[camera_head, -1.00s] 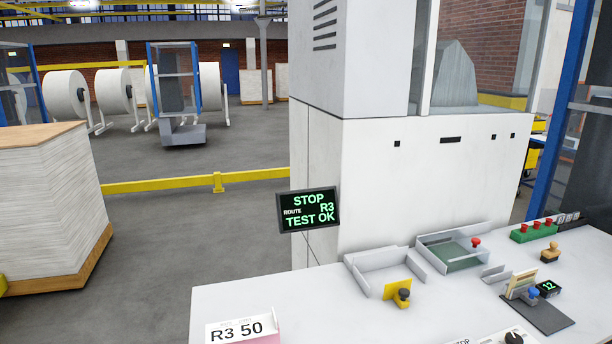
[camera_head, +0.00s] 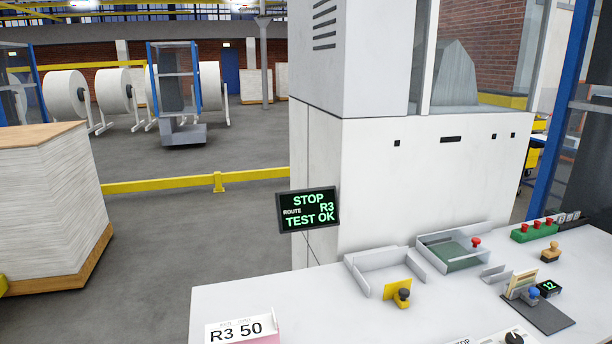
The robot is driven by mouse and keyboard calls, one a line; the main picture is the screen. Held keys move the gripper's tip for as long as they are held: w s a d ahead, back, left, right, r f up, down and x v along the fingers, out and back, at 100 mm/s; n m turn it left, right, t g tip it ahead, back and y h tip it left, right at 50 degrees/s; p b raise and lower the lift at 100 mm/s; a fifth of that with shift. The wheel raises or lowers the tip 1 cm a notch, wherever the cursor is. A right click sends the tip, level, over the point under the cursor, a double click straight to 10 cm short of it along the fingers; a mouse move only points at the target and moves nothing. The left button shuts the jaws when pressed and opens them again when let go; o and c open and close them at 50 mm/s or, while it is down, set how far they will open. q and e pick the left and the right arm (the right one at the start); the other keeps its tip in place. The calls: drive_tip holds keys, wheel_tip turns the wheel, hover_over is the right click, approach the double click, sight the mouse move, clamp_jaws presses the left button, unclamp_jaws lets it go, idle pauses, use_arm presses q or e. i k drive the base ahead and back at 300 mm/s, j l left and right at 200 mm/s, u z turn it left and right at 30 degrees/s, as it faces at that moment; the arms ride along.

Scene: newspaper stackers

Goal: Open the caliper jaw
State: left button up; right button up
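On the right of the white bench stands a small device with a dark base plate (camera_head: 553,318), a blue knob (camera_head: 533,294) and some upright cream sheets or cards (camera_head: 523,281). A small black display (camera_head: 549,288) reading 12 is beside it. This may be the caliper; the view is too small to tell its jaw or whether it is open. Neither of my grippers is in view.
The bench (camera_head: 300,300) also holds a yellow piece with a dark knob (camera_head: 403,296), a grey tray (camera_head: 385,273), a green-floored tray (camera_head: 460,252), a wooden-handled stamp (camera_head: 550,252), red buttons on a green block (camera_head: 533,230) and an R3 50 card (camera_head: 236,331). A screen (camera_head: 308,210) reads STOP, TEST OK.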

sight(527, 293)
drive_tip(key=z, duration=1.3)
